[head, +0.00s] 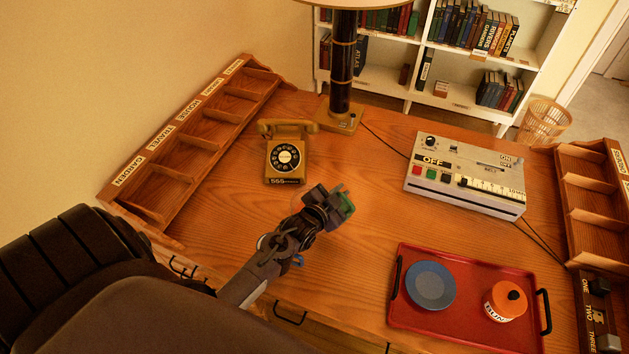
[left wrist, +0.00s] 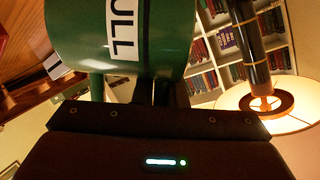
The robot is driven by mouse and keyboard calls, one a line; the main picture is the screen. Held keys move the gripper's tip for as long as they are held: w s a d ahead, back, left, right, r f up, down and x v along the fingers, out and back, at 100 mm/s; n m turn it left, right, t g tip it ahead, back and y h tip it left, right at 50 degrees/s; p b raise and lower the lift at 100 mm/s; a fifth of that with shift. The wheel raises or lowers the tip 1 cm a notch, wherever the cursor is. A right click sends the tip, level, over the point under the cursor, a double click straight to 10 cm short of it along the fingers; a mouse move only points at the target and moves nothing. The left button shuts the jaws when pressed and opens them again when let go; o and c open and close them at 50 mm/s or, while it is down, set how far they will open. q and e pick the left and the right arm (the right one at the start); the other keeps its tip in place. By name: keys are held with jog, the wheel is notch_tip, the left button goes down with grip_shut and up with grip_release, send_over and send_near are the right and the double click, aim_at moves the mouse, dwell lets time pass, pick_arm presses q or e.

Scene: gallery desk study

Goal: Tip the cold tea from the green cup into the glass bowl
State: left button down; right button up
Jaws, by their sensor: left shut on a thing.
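My left gripper (head: 335,204) is shut on the green cup (head: 345,206) and holds it above the middle of the desk, in front of the telephone. The arm and gripper hide much of the cup in the head view. In the left wrist view the green cup (left wrist: 120,38) fills the upper left, with a white label ending in "ULL". The cup looks tilted, but I cannot tell how far. Its mouth and any tea inside are hidden. I see no glass bowl in either view. My right gripper is not in view.
A red tray (head: 465,335) at front right carries a blue plate (head: 431,285) and an orange jar (head: 506,300). A yellow telephone (head: 286,160), a lamp (head: 343,70) and a grey control box (head: 465,175) stand behind. Wooden racks line both sides. Bare desk lies between cup and tray.

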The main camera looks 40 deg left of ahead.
pick_arm(q)
jog(key=shift+r, duration=0.15)
jog(key=shift+w+a+r+n+p, duration=0.1)
jog(key=shift+a+n+p, duration=0.2)
jog(key=shift+p, duration=0.15)
jog(key=shift+d, duration=0.1)
jog(key=shift+d+f, duration=0.2)
jog(key=shift+f, duration=0.05)
jog(key=shift+r, duration=0.1)
jog(key=shift+a+r, duration=0.25)
jog(key=shift+a, duration=0.05)
dwell(0.3)
